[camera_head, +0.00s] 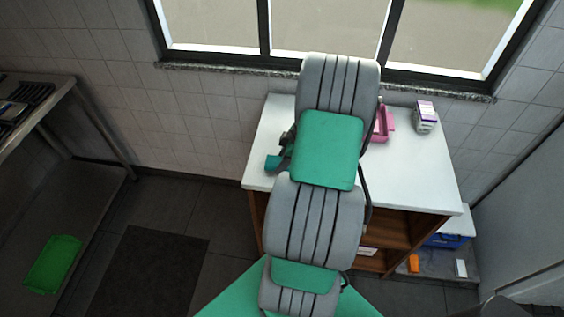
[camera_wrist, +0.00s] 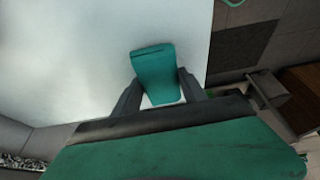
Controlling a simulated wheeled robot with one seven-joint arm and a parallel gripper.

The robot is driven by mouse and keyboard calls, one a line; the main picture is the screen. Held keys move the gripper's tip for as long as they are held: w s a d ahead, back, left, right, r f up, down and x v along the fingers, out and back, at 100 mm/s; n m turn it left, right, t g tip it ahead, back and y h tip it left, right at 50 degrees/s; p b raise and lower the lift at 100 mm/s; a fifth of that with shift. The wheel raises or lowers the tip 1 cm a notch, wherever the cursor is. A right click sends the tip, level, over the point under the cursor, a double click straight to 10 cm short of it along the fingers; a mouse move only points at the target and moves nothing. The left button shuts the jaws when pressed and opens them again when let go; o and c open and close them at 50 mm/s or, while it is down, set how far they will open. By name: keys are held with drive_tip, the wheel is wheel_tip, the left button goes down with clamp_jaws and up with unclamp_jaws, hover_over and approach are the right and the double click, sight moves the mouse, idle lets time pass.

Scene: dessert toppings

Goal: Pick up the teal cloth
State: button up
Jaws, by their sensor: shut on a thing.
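The teal cloth (camera_wrist: 156,76) is a small folded piece between the two fingers of my gripper (camera_wrist: 158,84) in the wrist view. The fingers are shut on it. Behind it is the white counter top (camera_wrist: 70,70). In the head view the cloth (camera_head: 272,163) shows at the left side of the counter (camera_head: 420,175), beside my arm. My arm hides most of my gripper there. I cannot tell whether the cloth touches the counter.
A pink item (camera_head: 384,122) and a white and purple carton (camera_head: 425,117) stand at the back right of the counter. A window is behind. Shelves below hold a blue box (camera_head: 447,241). A green tray (camera_head: 53,263) lies at the lower left.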

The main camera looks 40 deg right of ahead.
drive_tip(key=shift+w+d+r+b, duration=0.1)
drive_tip(key=shift+d+r+b, duration=0.1)
drive_tip(key=shift+r+b, duration=0.5)
drive_tip(key=s+a+r+b, duration=0.2)
drive_tip(key=s+a+r, duration=0.7)
drive_tip(key=s+r, duration=0.2)
drive_tip(key=shift+b, duration=0.4)
drive_tip(key=shift+s, duration=0.1)
